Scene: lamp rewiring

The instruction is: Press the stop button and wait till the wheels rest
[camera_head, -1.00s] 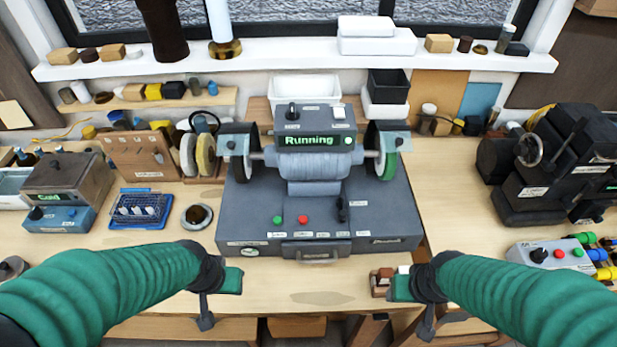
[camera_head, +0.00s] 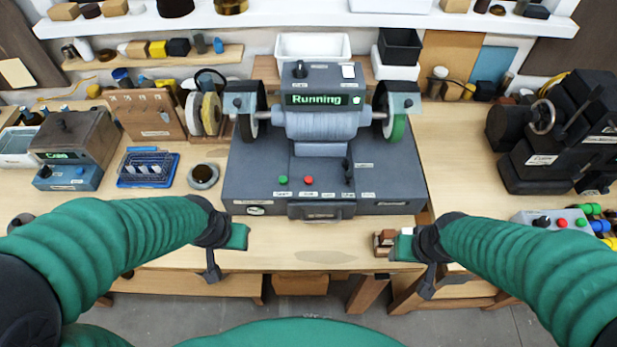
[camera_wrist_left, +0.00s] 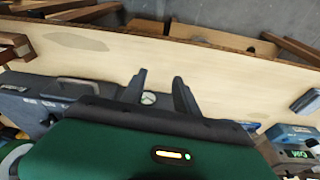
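The grey bench grinder (camera_head: 320,125) stands at the middle of the bench, and its display (camera_head: 318,99) reads "Running" in green. A red button (camera_head: 308,180) and a green button (camera_head: 283,180) sit on its base. The left wheel (camera_head: 248,118) and right wheel (camera_head: 394,120) are partly under guards; whether they turn cannot be seen. My left gripper (camera_head: 224,255) is in front of the base's left corner, away from the buttons. Its fingers are apart and empty in the left wrist view (camera_wrist_left: 160,90). My right gripper (camera_head: 415,262) is at the bench's front edge, fingers unclear.
A small brown-and-white object (camera_head: 385,242) is beside my right gripper. A blue tray (camera_head: 148,168) and a round dark-topped cup (camera_head: 203,175) are left of the grinder. A black machine (camera_head: 560,135) and its button box (camera_head: 555,220) stand at right. The bench front between my grippers is clear.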

